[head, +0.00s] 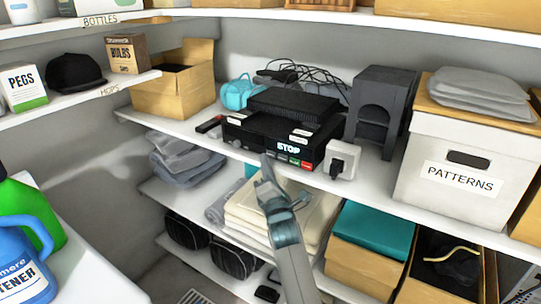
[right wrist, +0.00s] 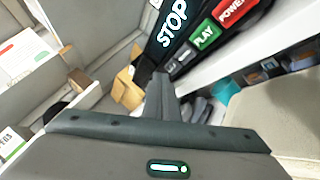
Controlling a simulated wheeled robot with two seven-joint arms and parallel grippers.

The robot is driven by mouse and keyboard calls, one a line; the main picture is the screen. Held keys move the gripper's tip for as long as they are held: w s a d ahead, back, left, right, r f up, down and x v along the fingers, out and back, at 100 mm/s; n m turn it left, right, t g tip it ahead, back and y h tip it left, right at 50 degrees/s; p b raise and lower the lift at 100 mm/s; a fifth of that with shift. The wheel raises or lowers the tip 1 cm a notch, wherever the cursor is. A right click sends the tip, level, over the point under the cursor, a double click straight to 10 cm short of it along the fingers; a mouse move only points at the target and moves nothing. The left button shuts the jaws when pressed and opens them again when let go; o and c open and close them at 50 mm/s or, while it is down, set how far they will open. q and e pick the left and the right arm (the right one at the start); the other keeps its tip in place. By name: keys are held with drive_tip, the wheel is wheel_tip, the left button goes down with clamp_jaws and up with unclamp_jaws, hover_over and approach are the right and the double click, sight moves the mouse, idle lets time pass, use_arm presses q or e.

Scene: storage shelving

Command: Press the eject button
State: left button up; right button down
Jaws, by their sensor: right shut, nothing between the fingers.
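A black media player (head: 262,134) stands on the middle shelf, its front panel showing a lit STOP display (head: 288,148). Below the display is a row of buttons, with a green PLAY button (right wrist: 206,37) and a red POWER button (right wrist: 232,10). Small dark buttons (right wrist: 184,57) sit beside PLAY; their labels are too small to read, so I cannot tell which is eject. My right gripper (head: 266,160) is shut and empty, its tips close in front of the panel's lower edge. In the right wrist view its fingers (right wrist: 160,82) point towards the dark buttons; contact is unclear. My left gripper is not in view.
A white plug adapter (head: 342,158) and a dark grey arched holder (head: 382,108) stand right of the player. A PATTERNS box (head: 452,178) is further right. A cardboard box (head: 172,92) and a dark remote (head: 209,124) are left. Folded towels (head: 300,205) lie below.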

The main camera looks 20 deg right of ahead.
drive_tip(key=shift+w+d, duration=0.5)
drive_tip(key=shift+d, duration=0.15)
idle(1.4)
drive_tip(key=shift+s+a, duration=0.1)
drive_tip(key=shift+s+a+p, duration=0.35)
drive_tip(key=shift+s+a, duration=0.05)
drive_tip(key=shift+a, duration=0.1)
idle(0.5)
drive_tip(key=shift+s+a+p, duration=0.25)
drive_tip(key=shift+s+a, duration=0.55)
drive_tip(key=shift+a, duration=0.2)
drive_tip(key=shift+s+a+p, duration=0.2)
drive_tip(key=shift+s+a, duration=0.55)
drive_tip(key=shift+a, duration=0.25)
